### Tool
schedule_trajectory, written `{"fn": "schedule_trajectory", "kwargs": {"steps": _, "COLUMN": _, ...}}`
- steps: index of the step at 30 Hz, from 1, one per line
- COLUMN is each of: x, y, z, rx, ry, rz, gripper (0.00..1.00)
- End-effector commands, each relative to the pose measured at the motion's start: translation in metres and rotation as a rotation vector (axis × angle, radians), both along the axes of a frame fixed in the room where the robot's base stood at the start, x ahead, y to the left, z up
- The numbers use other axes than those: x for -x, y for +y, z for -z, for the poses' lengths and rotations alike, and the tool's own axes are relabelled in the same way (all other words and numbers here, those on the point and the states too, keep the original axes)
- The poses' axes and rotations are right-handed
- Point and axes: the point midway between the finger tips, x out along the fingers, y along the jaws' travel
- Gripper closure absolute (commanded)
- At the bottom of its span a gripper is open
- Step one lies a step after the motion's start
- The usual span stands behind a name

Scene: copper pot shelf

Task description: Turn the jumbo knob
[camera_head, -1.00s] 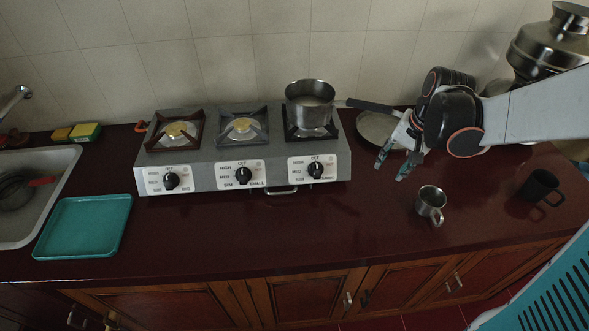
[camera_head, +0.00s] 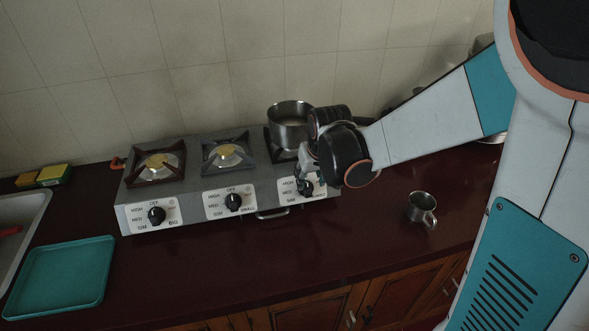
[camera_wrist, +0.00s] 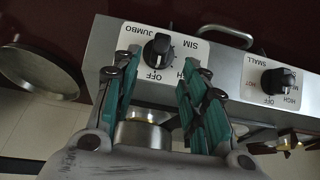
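The jumbo knob (camera_wrist: 157,46) is a black dial on a white label panel, shown upside down in the wrist view. Its pointer appears to face the OFF mark. My gripper (camera_wrist: 160,62) is open, with one green-padded finger on each side of the knob's OFF side; a gap shows between each finger and the knob. In the head view my gripper (camera_head: 307,180) is at the front of the stove's right end and partly hides the knob (camera_head: 305,188). The grey stove (camera_head: 190,200) stands on the counter.
A steel pot (camera_head: 290,130) sits on the right burner, close to my gripper. The small knob (camera_wrist: 279,81) is beside the jumbo knob. A handle bar (camera_wrist: 225,32) juts from the stove. A steel mug (camera_head: 422,207) and a teal tray (camera_head: 60,275) stand on the counter.

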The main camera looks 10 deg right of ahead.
Motion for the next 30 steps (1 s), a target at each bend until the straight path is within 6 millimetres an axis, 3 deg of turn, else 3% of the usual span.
{"fn": "schedule_trajectory", "kwargs": {"steps": 3, "x": -0.009, "y": 0.000, "z": 0.023, "rx": 0.000, "ry": 0.000, "rz": 0.001, "gripper": 0.60}}
{"fn": "schedule_trajectory", "kwargs": {"steps": 9, "x": -0.019, "y": 0.000, "z": 0.045, "rx": 0.000, "ry": 0.000, "rz": 0.001, "gripper": 0.60}}
{"fn": "schedule_trajectory", "kwargs": {"steps": 22, "x": -0.021, "y": 0.000, "z": 0.052, "rx": -0.001, "ry": 0.000, "rz": 0.002, "gripper": 0.60}}
{"fn": "schedule_trajectory", "kwargs": {"steps": 27, "x": -0.022, "y": 0.000, "z": 0.052, "rx": -0.001, "ry": 0.000, "rz": 0.002, "gripper": 0.96}}
{"fn": "schedule_trajectory", "kwargs": {"steps": 30, "x": -0.022, "y": 0.000, "z": 0.052, "rx": -0.001, "ry": 0.000, "rz": 0.002, "gripper": 1.00}}
